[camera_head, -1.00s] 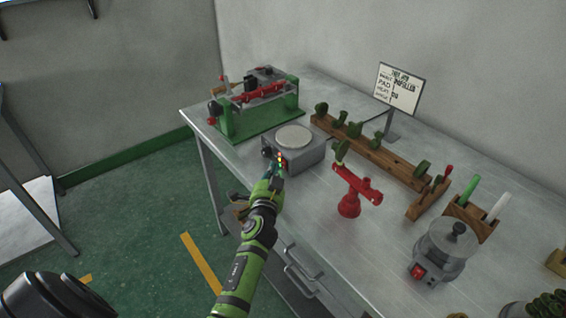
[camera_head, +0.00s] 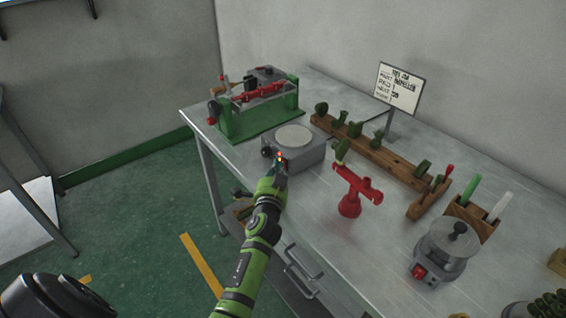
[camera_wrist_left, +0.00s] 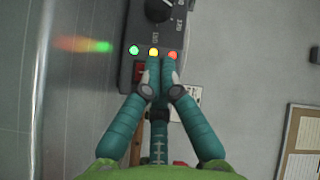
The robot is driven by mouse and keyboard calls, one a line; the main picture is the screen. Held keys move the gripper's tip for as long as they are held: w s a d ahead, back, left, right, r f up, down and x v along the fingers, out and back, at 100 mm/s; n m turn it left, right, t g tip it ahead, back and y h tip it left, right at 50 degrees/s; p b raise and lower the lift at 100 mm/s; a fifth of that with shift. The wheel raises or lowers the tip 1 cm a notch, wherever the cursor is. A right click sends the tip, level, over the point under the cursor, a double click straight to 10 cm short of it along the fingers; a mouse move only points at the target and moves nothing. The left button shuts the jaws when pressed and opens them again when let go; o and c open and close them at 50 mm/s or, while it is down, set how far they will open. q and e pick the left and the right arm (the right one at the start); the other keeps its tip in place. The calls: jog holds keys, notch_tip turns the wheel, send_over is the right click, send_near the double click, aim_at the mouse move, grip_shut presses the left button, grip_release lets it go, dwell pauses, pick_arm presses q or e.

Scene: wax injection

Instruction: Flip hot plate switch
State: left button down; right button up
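The hot plate (camera_head: 297,151) is a grey box with a pale round top on the metal bench. The left wrist view shows its front panel (camera_wrist_left: 176,35) with a black dial (camera_wrist_left: 158,8) and green, yellow and red lights in a row. A red switch (camera_wrist_left: 138,72) lies just left of my fingertips, partly covered; its position cannot be told. My left gripper (camera_head: 279,168) is at the front of the hot plate. In the left wrist view its fingertips (camera_wrist_left: 161,65) are together, empty, just by the lights; contact cannot be told. My right gripper is not in view.
A green-based machine (camera_head: 258,108) stands behind left of the hot plate. A red stand (camera_head: 352,192) is close on the right, with a wooden rack (camera_head: 375,153) behind it. A grey pot (camera_head: 440,250) is at front right. Drawer handles (camera_head: 300,270) stick out below the bench.

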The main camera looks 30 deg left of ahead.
pick_arm(q)
jog(key=shift+w+d, duration=0.1)
jog(key=shift+w, duration=0.05)
dwell(0.5)
jog(key=shift+s+a, duration=0.3)
jog(key=shift+s, duration=0.4)
jog(key=shift+s+a+f+p, duration=0.1)
jog(key=shift+s+a+p, duration=0.2)
jog(key=shift+s, duration=0.45)
jog(key=shift+s+a+f+p, duration=0.15)
jog(key=shift+s+a, duration=0.2)
jog(key=shift+s, duration=0.35)
jog(key=shift+s+a+f+p, duration=0.1)
jog(key=shift+s+a+p, duration=0.2)
jog(key=shift+s, duration=0.55)
